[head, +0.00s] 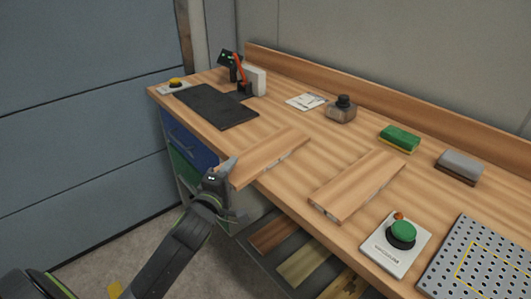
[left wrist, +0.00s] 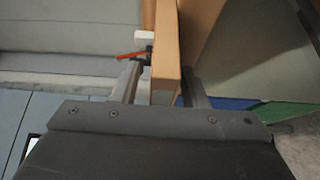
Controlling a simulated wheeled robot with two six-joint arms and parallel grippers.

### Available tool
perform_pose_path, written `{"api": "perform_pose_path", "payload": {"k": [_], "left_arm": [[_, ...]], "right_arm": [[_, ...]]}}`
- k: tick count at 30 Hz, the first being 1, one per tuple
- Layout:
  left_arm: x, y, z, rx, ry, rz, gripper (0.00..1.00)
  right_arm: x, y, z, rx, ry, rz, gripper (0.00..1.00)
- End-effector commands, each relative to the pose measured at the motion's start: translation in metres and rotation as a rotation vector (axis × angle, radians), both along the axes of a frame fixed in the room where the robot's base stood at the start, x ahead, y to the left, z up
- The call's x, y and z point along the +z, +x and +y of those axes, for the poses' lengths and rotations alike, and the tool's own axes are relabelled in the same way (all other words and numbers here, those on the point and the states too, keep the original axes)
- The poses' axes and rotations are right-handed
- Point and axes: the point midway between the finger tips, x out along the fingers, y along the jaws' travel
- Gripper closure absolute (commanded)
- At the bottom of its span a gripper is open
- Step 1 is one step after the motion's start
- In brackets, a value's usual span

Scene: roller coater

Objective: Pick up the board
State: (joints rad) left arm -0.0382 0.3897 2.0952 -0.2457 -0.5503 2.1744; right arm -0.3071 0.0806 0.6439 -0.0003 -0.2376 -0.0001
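A flat wooden board (head: 270,157) lies at the front of the workbench, with its near end sticking out past the front edge. My left gripper (head: 229,172) is at that overhanging end. In the left wrist view the board (left wrist: 166,50) stands edge-on between the two fingers of my left gripper (left wrist: 163,80). A gap shows between the left finger and the board, and the right finger is very close to it. The gripper appears open around the board. A second, similar board (head: 358,184) lies to the right on the bench. My right gripper is not visible.
On the wooden workbench (head: 325,130) are a black mat (head: 215,106), a green sponge (head: 400,138), a grey block (head: 459,166), a green button box (head: 398,243) and a perforated plate (head: 478,262). Drawers (head: 190,145) and a lower shelf with planks (head: 303,264) are below.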

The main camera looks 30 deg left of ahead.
Motion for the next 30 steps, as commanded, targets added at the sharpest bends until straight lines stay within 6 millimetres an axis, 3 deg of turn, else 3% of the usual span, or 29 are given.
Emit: {"api": "perform_pose_path", "payload": {"k": [7, 17, 26, 30], "left_arm": [[0.0, 0.002, 0.0, 0.0, 0.0, 0.001, 0.6], [0.0, 0.002, 0.0, 0.0, 0.0, 0.001, 1.0], [0.001, 0.002, 0.0, -0.001, 0.0, -0.002, 1.0], [0.01, 0.002, 0.0, -0.002, 0.001, -0.004, 1.0]], "right_arm": [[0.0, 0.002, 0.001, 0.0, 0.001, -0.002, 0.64], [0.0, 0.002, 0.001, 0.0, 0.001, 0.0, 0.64], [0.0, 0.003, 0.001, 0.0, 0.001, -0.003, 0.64], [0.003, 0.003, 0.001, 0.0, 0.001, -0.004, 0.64]]}}
